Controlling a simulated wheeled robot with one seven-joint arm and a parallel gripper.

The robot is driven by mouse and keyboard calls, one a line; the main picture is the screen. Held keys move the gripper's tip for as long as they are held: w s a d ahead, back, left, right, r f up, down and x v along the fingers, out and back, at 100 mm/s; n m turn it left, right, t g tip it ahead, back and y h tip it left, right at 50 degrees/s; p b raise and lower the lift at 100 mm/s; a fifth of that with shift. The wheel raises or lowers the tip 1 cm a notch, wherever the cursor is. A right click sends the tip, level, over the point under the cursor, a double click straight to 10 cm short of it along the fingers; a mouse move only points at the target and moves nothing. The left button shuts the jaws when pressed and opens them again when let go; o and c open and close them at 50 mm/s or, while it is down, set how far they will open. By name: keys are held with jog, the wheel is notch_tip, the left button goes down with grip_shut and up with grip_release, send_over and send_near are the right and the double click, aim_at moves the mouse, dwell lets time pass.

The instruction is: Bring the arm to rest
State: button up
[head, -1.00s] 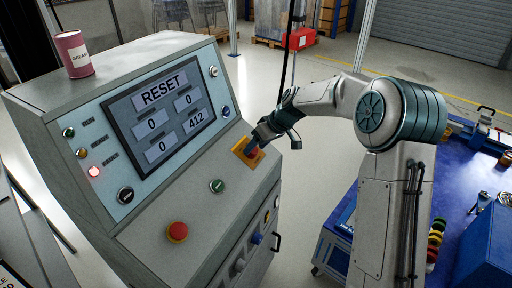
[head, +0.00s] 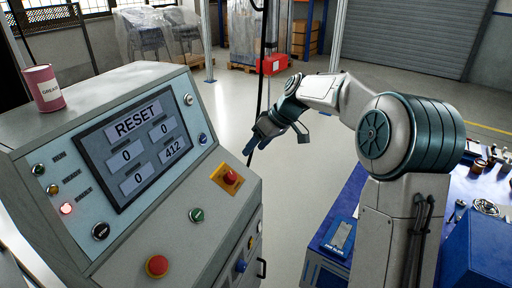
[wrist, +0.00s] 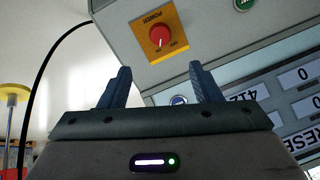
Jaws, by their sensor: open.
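My arm (head: 385,130) reaches out from the right in the head view. My gripper (head: 250,147) hangs in the air to the right of the control console (head: 185,225), clear of it. In the wrist view my gripper (wrist: 158,82) shows two blue fingers standing apart with nothing between them. Beyond the fingers is a red rotary knob on a yellow plate (wrist: 162,38), also seen on the console in the head view (head: 227,177).
The console screen (head: 142,150) reads RESET, 0, 0, 0 and 412. A red emergency button (head: 157,266) sits on its lower panel. A pink can (head: 45,88) stands on top. A blue workbench (head: 345,225) is below my arm at right. Open floor lies behind.

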jog(key=shift+s, duration=0.1)
jog(key=s+d+m+h+p, duration=0.2)
jog(key=s+d+m+h, duration=0.1)
jog(key=s, duration=1.3)
jog(key=s+d+m+t+h+p, duration=0.1)
jog(key=s+d+m, duration=0.5)
jog(key=s, duration=1)
jog(key=shift+d+r+h+p, duration=0.35)
jog(key=shift+d+h+p, duration=0.55)
jog(key=shift+d+h, duration=0.2)
